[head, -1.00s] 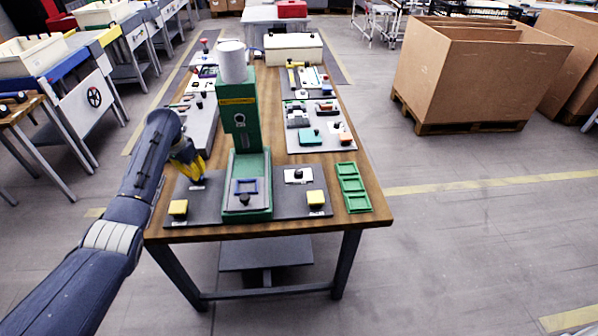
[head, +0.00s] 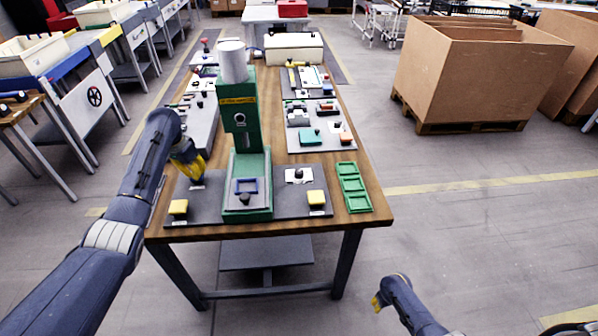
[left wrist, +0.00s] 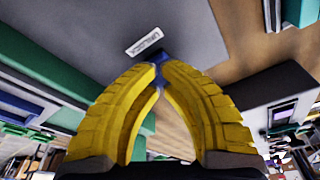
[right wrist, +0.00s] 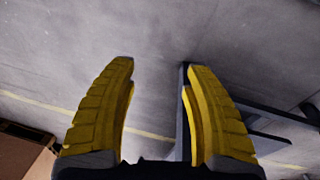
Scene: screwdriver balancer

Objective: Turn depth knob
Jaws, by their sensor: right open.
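The green press (head: 240,125) stands at the front of the wooden table on a grey panel. My left gripper (head: 200,180) points down at the panel left of the press. In the left wrist view its yellow fingertips (left wrist: 157,66) come together around a small dark-blue part (left wrist: 155,56), mostly hidden, beside a white label (left wrist: 144,41) that seems to read "UNLOCK". A black knob (head: 298,174) sits on a white plate right of the press. I cannot tell which is the depth knob. My right gripper (right wrist: 158,75) is open and empty over the floor.
Yellow buttons sit on the panel left (head: 178,207) and right (head: 316,197) of the press. A green tray (head: 352,187) lies at the table's right edge. More tool panels lie farther back. The floor right of the table is clear up to a cardboard box (head: 460,80).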

